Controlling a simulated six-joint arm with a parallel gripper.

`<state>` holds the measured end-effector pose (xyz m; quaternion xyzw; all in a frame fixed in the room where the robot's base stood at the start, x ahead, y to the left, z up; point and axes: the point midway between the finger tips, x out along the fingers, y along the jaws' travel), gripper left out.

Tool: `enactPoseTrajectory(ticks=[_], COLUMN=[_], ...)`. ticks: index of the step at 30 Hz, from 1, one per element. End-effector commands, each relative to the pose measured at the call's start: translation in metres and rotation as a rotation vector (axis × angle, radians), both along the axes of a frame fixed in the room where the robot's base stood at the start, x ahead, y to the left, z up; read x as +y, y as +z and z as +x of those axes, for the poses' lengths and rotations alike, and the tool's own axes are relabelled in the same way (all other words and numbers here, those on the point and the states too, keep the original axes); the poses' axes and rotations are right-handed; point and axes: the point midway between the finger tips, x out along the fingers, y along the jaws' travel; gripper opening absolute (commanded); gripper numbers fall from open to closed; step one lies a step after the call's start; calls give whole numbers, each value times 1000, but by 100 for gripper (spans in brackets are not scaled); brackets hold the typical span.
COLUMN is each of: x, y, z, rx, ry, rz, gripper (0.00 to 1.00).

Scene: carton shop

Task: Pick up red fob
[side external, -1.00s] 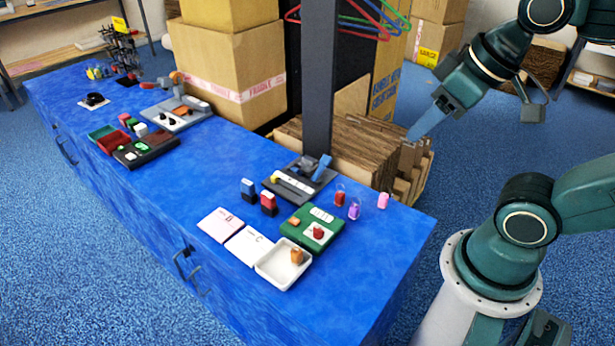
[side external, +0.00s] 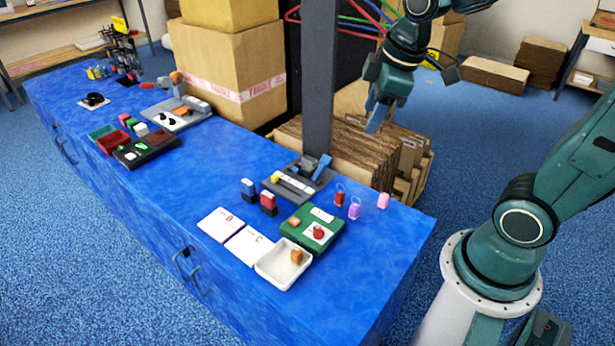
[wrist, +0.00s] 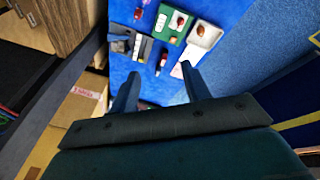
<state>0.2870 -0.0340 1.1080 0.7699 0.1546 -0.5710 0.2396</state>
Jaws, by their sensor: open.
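The red fob (side external: 340,195) stands on the blue table near its right end, left of a purple fob (side external: 354,208) and a pink fob (side external: 382,201). My gripper (side external: 374,118) is high above and behind the fobs, over the cardboard stack, and holds nothing. In the wrist view my gripper's two fingers (wrist: 160,92) are spread apart, with the table's right-end items beyond them. The fobs are too small to tell apart with certainty in the wrist view.
A dark upright post (side external: 319,80) rises beside the grey fixture (side external: 298,180). A green box (side external: 313,228), a white tray (side external: 283,264) and two stamps sit left of the fobs. Cardboard sheets (side external: 350,150) are stacked behind the table. The table's right corner is bare.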

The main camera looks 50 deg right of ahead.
Motion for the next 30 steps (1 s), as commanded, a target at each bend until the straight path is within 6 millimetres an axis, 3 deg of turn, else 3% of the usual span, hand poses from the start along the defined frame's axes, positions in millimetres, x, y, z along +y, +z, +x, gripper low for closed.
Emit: enactPoseTrajectory(ticks=[15,30], x=[-42,-85], y=[-78,-183], z=[70,106], rx=[160,278], ry=[417,827], rz=[-96,-115], gripper=[47,47])
